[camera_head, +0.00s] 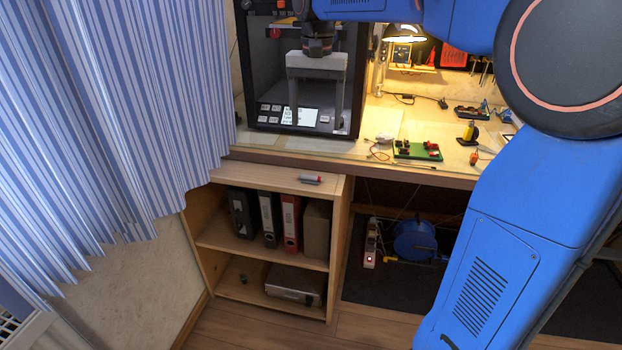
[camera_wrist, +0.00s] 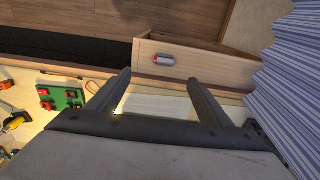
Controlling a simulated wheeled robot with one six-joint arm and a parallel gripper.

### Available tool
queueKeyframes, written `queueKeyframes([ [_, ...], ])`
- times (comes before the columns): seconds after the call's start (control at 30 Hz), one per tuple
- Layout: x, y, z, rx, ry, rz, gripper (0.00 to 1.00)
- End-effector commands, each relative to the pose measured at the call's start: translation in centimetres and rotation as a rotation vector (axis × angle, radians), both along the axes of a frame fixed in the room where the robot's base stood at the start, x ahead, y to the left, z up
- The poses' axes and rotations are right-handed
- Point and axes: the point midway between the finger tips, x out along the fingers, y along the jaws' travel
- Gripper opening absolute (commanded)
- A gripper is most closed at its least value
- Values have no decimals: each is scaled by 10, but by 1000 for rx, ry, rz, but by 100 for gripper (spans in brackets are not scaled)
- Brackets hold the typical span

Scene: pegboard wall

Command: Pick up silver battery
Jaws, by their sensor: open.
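A small silver cylinder with a red end, which looks like the silver battery (camera_head: 310,180), lies on its side on top of the low wooden shelf. It also shows in the wrist view (camera_wrist: 163,60), beyond the fingertips and roughly between them in the picture. My gripper (camera_head: 317,118) is open and empty, its two fingers pointing down in front of the black machine in the head view. It is above and apart from the battery. Both fingers show in the wrist view (camera_wrist: 158,78).
The black machine (camera_head: 350,90) stands on the workbench (camera_head: 255,150), behind my gripper. A green board (camera_head: 418,150) with red parts lies to its right. A striped curtain (camera_head: 110,110) hangs left of the shelf (camera_head: 265,177). Binders (camera_head: 290,222) fill the shelf's upper compartment.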

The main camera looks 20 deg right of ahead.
Motion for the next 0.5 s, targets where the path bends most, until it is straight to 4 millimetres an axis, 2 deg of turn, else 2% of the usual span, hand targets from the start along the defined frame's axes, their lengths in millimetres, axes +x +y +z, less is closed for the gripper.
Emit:
queueKeyframes([
  [0.1,11,4,1,-1,14,-17,73],
  [0.23,14,5,-5,-2,20,-24,73],
  [0.5,13,5,-50,-2,22,-23,73],
])
